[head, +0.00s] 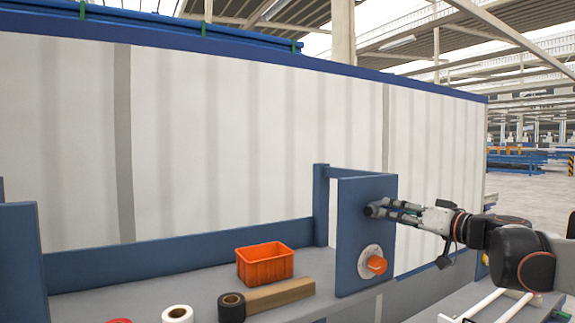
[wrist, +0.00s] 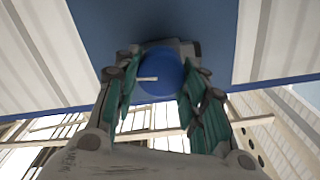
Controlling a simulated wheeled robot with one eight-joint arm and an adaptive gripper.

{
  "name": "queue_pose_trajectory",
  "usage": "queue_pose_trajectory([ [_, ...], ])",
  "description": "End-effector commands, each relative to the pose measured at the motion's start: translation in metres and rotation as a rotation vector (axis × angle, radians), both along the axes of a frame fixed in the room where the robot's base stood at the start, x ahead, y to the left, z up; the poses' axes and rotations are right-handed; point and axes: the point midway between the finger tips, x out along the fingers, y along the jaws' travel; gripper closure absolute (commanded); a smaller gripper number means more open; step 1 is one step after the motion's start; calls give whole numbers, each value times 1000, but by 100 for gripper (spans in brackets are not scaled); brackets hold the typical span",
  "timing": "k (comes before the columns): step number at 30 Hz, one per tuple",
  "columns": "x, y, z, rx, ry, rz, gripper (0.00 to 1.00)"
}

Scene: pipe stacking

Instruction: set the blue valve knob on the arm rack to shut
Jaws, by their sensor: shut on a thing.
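The blue valve knob (wrist: 163,68) is round, with a short white mark lying about level on its face, left of its middle. My gripper (wrist: 157,92) is shut on it, with green-padded fingers along its left and right sides. In the head view my gripper (head: 381,208) reaches from the right to the upper part of the blue panel (head: 352,215) of the rack. There the fingers mostly hide the knob, and its mark does not show.
An orange knob (head: 376,265) on a pale round plate sits lower on the same panel, below my gripper. An orange crate (head: 265,266), a brown bar (head: 281,295), a black roll (head: 231,307) and a white roll (head: 177,314) lie on the grey shelf to the left.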

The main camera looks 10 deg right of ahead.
Motion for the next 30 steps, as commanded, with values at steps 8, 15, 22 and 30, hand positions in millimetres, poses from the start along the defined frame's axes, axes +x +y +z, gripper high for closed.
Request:
queue_pose_trajectory([
  [8, 0, -2, -1, 225, 79, -2, 85],
  [15, 0, -2, -2, 442, 158, -2, 85],
  [22, 1, -3, -2, 647, 232, -2, 85],
  [30, 1, -3, -3, 884, 318, -2, 85],
])
